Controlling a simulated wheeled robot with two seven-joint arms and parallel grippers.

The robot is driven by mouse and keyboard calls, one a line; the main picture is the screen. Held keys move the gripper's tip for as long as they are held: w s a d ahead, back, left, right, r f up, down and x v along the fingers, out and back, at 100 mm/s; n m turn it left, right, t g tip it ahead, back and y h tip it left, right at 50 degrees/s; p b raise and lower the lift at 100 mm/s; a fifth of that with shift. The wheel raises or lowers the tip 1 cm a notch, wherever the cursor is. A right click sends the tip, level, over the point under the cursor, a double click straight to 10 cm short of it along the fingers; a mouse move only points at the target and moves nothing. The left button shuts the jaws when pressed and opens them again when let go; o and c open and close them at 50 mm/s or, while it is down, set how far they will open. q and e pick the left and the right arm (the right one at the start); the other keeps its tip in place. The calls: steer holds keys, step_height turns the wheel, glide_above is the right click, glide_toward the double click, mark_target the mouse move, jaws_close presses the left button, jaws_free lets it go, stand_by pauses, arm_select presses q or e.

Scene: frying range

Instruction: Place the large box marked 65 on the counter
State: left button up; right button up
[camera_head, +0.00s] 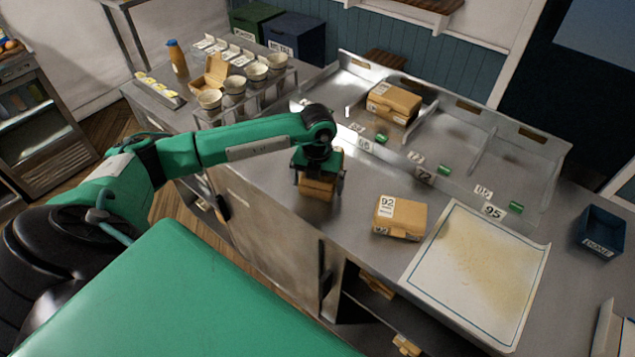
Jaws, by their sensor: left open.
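My left gripper (319,187) points down over a small brown cardboard box (317,190) on the steel counter (275,195). Its jaws are open, with the box between or just below them; the arm hides much of the box and I see no number on it. A larger brown box (396,102) with a white label sits in the left bay of the divided steel tray; its number is too small to read. A box marked 92 (400,217) lies on the counter to the right of the gripper. My right gripper is not in view.
The tray's front edge carries number cards, including 72 (424,176) and 95 (493,212), and green tabs. A white mat (480,275) lies at the right, with a dark blue DONE bin (601,232) beyond. Cups (235,86) stand at back left. More boxes (377,284) sit below the counter.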

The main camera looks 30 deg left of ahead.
arm_select(q)
step_height(320, 180, up, 11)
steer(key=b, duration=0.4)
steer(key=shift+f, duration=0.15)
steer(key=shift+r, duration=0.45)
